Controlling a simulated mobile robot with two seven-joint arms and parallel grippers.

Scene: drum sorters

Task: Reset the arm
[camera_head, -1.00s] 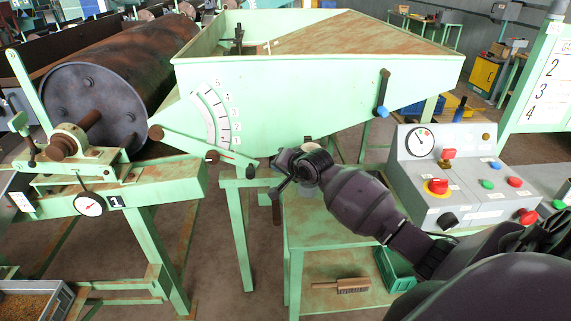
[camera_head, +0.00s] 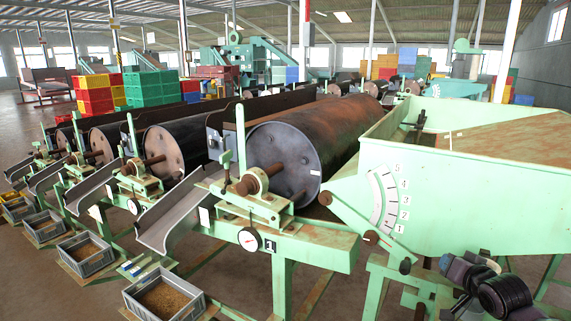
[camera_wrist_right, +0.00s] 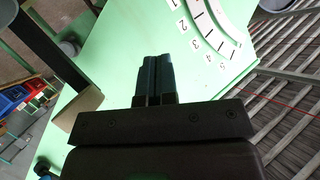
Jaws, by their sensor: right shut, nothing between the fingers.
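My right arm (camera_head: 500,290) comes in at the bottom right of the head view. Its gripper (camera_head: 458,304) is small and dark there, beside the front of the green hopper (camera_head: 455,210). In the right wrist view the two fingers of my right gripper (camera_wrist_right: 152,62) lie together with nothing between them. Behind them is the green hopper face with its numbered scale (camera_wrist_right: 205,28). The hopper's lever (camera_head: 362,232), with a dark knob (camera_head: 405,266), slants down to the right, its knob left of my gripper. My left arm is not in view.
Drum 1 (camera_head: 285,160) on its green frame stands left of the hopper, with a dial gauge (camera_head: 249,239) in front. Grey chutes (camera_head: 178,212) and grain crates (camera_head: 165,297) line the left. Stacked coloured crates (camera_head: 150,88) stand far back.

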